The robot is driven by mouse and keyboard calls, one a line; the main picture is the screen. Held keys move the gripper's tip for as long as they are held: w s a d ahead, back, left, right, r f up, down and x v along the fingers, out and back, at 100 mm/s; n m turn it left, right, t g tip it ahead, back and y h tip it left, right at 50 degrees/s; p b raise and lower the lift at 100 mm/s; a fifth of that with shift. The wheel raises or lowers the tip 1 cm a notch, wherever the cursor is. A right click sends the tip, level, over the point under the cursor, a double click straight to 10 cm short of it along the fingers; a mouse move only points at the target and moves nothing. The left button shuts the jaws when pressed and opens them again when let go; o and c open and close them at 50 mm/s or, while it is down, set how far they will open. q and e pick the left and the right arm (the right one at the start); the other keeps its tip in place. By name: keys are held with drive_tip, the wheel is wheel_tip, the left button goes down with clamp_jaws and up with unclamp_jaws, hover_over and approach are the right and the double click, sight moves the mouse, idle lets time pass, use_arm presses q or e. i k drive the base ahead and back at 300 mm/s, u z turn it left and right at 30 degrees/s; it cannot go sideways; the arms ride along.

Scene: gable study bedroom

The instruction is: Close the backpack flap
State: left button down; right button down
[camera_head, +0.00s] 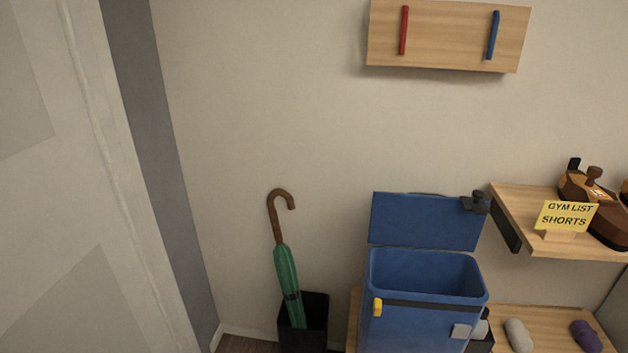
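The blue backpack (415,325) stands upright at the lower middle right, on a low wooden surface against the wall. Its flap (425,222) is open, raised upright behind the opening. The opening faces up and the inside looks empty as far as I can see. A yellow piece (377,307) and a light grey patch (461,331) are on its front. Neither of my grippers shows in this view.
A green umbrella (286,280) stands in a black bin (316,325) at left. A wooden wall board (448,35) hangs above. Rolled items (519,335) lie lower right.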

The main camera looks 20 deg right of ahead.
sight(421, 221)
drive_tip(key=u, duration=0.6)
drive_tip(key=i, duration=0.9)
drive_tip(key=z, duration=0.1)
